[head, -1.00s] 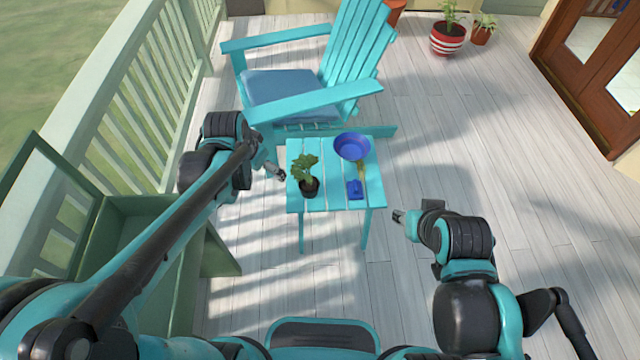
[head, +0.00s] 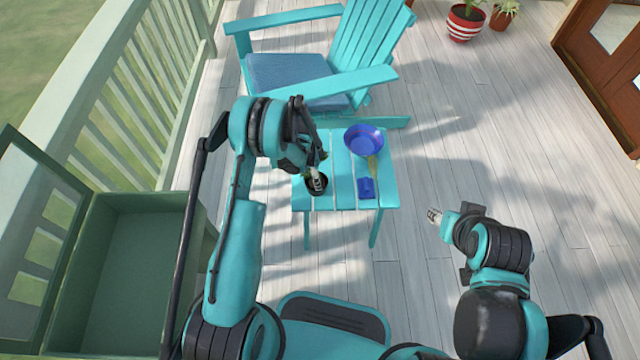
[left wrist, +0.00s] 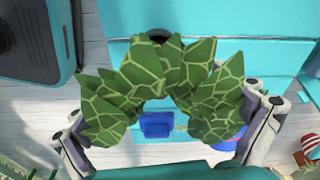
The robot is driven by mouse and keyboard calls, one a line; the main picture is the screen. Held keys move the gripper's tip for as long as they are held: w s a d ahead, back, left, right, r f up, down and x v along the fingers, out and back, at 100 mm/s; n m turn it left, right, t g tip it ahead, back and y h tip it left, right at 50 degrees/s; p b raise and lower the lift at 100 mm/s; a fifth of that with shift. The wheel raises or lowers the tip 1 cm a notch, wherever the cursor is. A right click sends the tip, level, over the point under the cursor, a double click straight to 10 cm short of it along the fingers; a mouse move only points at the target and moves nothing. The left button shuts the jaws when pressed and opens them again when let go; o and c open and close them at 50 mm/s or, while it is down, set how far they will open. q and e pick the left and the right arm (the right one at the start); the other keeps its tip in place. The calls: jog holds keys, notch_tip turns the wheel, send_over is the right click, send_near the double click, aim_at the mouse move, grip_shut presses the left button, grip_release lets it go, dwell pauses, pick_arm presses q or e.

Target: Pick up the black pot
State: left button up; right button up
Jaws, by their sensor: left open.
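The black pot (head: 310,190) stands at the left side of the small turquoise table (head: 343,195). In the head view my left gripper (head: 318,178) is over it and partly hides the pot and its plant. In the left wrist view the plant's green veined leaves (left wrist: 165,75) fill the middle, between the spread fingers of my left gripper (left wrist: 168,132). The leaves hide most or all of the pot there. The left gripper is open. My right gripper (head: 434,215) is off the table's right side, too small to tell open from shut.
A blue bowl (head: 364,140) and a small blue object (head: 366,188) are on the table, right of the pot. A turquoise chair (head: 300,75) stands behind. An open green box (head: 130,260) is at left, by the railing (head: 130,130). Floor at right is clear.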

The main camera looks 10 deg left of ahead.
aim_at(313, 193)
pick_arm(q)
jog(key=f+b, duration=0.1)
jog(key=f, duration=0.1)
jog(key=f+b, duration=0.1)
jog(key=f, duration=0.1)
jog(key=f+b, duration=0.1)
jog(key=f, duration=0.2)
jog(key=shift+d, duration=0.35)
jog(key=shift+r, duration=0.1)
jog(key=c, duration=1.4)
jog(key=shift+o, duration=0.2)
